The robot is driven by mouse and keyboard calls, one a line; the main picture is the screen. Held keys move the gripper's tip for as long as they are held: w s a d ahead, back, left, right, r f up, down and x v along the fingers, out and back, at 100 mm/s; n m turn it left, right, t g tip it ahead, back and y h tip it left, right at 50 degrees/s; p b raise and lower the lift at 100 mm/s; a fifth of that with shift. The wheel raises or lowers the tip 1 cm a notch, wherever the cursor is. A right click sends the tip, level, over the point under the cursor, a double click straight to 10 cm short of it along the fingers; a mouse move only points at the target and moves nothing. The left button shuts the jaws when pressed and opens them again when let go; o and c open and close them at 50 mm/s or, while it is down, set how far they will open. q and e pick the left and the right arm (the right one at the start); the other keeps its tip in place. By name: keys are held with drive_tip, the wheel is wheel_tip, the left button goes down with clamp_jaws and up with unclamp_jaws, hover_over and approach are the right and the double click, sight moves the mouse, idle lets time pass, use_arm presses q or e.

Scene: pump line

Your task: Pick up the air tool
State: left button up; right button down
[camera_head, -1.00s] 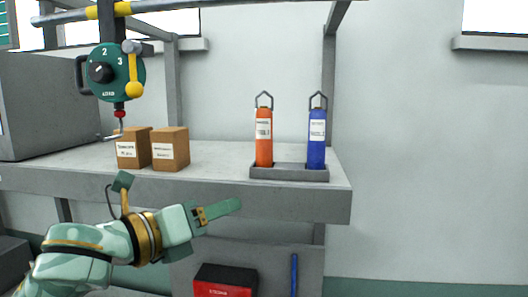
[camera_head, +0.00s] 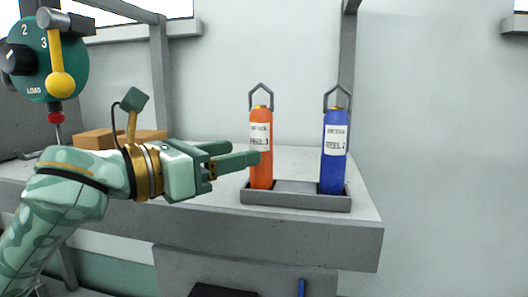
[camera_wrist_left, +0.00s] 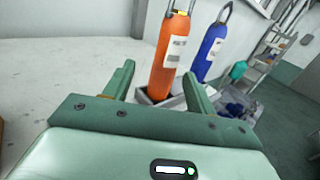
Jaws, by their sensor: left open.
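An orange cylinder (camera_head: 261,175) with a looped top handle and white label stands upright in the left end of a grey tray (camera_head: 295,201) on the bench. A similar blue cylinder (camera_head: 333,178) stands in the right end. The label print is too blurred to tell surely which is the air tool. My left gripper (camera_head: 252,155) is open, its fingers pointing right at the orange cylinder. In the left wrist view the orange cylinder (camera_wrist_left: 166,70) shows between and beyond the open fingers (camera_wrist_left: 160,85), with the blue cylinder (camera_wrist_left: 210,50) behind. I cannot tell whether they touch. My right gripper is out of view.
A green dial unit (camera_head: 42,62) with a yellow-ended lever hangs at the upper left. Cardboard boxes (camera_head: 97,139) lie behind my left arm on the grey bench (camera_head: 270,237). A grey post (camera_head: 347,60) rises behind the blue cylinder. The bench's right end is clear.

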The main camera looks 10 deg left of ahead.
sight(261, 148)
use_arm(q)
drive_tip(key=shift+w+d+r+p, duration=0.1)
drive_tip(key=shift+w+d+p, duration=0.1)
drive_tip(key=shift+d, duration=0.2)
drive_tip(key=shift+w+d+r+p, duration=0.1)
drive_tip(key=shift+w+d+p, duration=0.1)
drive_tip(key=shift+d, duration=0.15)
drive_tip(key=p+x, duration=0.1)
drive_tip(key=x, duration=0.2)
drive_tip(key=shift+w+d, duration=0.2)
drive_tip(key=shift+d, duration=0.1)
drive_tip(key=shift+w+d+f, duration=0.2)
drive_tip(key=shift+w, duration=0.05)
drive_tip(key=shift+s+a, duration=0.1)
drive_tip(key=shift+s, duration=0.05)
drive_tip(key=c, duration=0.4)
drive_tip(key=shift+r, duration=0.1)
clamp_jaws()
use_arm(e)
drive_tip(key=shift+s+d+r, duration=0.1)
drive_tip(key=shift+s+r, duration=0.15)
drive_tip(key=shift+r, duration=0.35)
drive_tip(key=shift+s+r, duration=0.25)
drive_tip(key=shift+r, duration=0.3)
